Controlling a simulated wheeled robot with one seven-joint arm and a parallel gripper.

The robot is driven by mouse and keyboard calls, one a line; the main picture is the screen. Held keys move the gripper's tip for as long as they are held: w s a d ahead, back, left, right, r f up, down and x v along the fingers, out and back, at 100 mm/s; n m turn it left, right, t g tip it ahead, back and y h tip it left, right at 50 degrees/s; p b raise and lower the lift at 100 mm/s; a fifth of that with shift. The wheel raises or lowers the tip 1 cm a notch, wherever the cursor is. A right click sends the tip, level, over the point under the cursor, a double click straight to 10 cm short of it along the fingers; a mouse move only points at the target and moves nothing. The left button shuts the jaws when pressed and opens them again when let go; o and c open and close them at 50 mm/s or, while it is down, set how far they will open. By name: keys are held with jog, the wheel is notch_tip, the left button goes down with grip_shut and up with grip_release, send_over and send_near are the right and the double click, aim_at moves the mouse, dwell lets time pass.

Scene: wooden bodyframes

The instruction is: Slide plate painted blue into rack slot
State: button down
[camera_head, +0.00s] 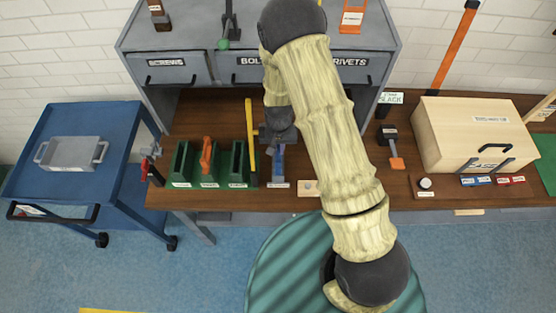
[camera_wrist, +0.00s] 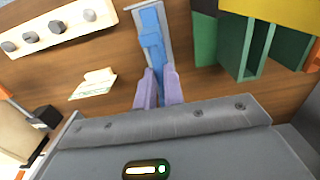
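The blue plate (camera_head: 279,161) stands at a grey holder on the wooden bench, right of the green rack (camera_head: 177,180). In the wrist view the blue plate (camera_wrist: 151,40) runs from the holder toward my fingers. My gripper (camera_wrist: 159,78) has its two pale purple fingers on either side of the plate's near end; whether they press on it is unclear. In the head view my arm partly hides the gripper. The rack has upright green dividers and labels along its front. An orange plate (camera_head: 207,155) stands in its middle part.
A tall yellow piece (camera_head: 250,140) stands between rack and blue plate. A blue cart (camera_head: 105,120) with a grey tray (camera_head: 72,154) is at left. A wooden box (camera_head: 475,130) is at right. Grey drawers (camera_head: 180,68) stand above the bench. Part of the bench is hidden by my arm.

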jog(key=shift+r+p, duration=0.45)
jog(key=shift+r, duration=0.25)
dwell(0.8)
notch_tip(320, 180, up, 10)
jog(key=p, duration=0.6)
jog(key=shift+f+p, duration=0.15)
jog(key=shift+p, duration=0.25)
dwell(1.1)
